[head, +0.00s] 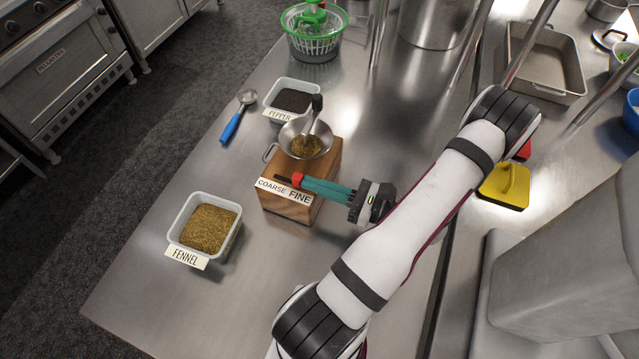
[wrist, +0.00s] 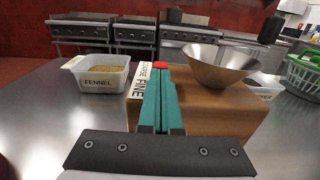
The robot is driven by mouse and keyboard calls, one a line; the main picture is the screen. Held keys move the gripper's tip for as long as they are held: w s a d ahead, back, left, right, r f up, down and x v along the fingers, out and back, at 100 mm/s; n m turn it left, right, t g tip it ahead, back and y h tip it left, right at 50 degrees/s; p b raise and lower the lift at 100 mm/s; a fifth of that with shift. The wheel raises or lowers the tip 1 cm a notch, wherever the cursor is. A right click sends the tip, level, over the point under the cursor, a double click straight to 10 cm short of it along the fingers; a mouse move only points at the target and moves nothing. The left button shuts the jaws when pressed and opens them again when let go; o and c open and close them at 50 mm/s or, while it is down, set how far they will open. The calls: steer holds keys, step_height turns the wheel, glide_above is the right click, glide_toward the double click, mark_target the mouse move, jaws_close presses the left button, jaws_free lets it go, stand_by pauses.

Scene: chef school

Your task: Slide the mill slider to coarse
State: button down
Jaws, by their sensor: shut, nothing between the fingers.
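The mill is a wooden box (head: 327,165) with a metal bowl (head: 309,142) and crank on top. Its label (head: 285,191) reads COARSE on the left and FINE on the right. The red slider knob (head: 297,179) sits above the label, near the gap between the two words. My gripper (head: 304,184) is shut, its teal fingers reaching in from the FINE side with the tips at the knob. In the wrist view the red knob (wrist: 161,64) shows just past the fingertips; I cannot tell whether they touch. The fingers hide part of the label there.
A fennel tub (head: 187,220) stands left of the mill and a pepper tub (head: 274,108) stands behind it. A blue-handled scoop (head: 231,127) lies to the left. A green salad spinner (head: 314,45) stands farther back. The counter left of the label is clear up to the fennel tub.

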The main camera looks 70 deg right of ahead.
mark_target(295, 179)
steer(key=w, duration=0.4)
steer(key=shift+w, duration=0.4)
steer(key=s, duration=1)
steer(key=w+a+r+n+y, duration=0.1)
steer(key=y, duration=0.1)
steer(key=w+a+r+n+g+y, duration=0.1)
steer(key=w+n, duration=0.1)
steer(key=w+a+r+n+g+y, duration=0.1)
steer(key=w+y, duration=0.1)
steer(key=shift+n+y, duration=0.3)
steer(key=w+a+r+n+g+y, duration=0.5)
steer(key=w+a+n+g, duration=0.1)
steer(key=a+n+g, duration=0.25)
steer(key=s+a+r+n+g+h, duration=0.2)
steer(key=a+n+g+h, duration=0.2)
steer(key=a+n, duration=0.4)
steer(key=s+a+r+n+g+h, duration=0.2)
steer(key=a+n+g+h, duration=0.1)
steer(key=a+n, duration=0.6)
steer(key=shift+a+r+g+h, duration=0.35)
steer(key=shift+a+h, duration=0.1)
steer(key=shift+h, duration=0.25)
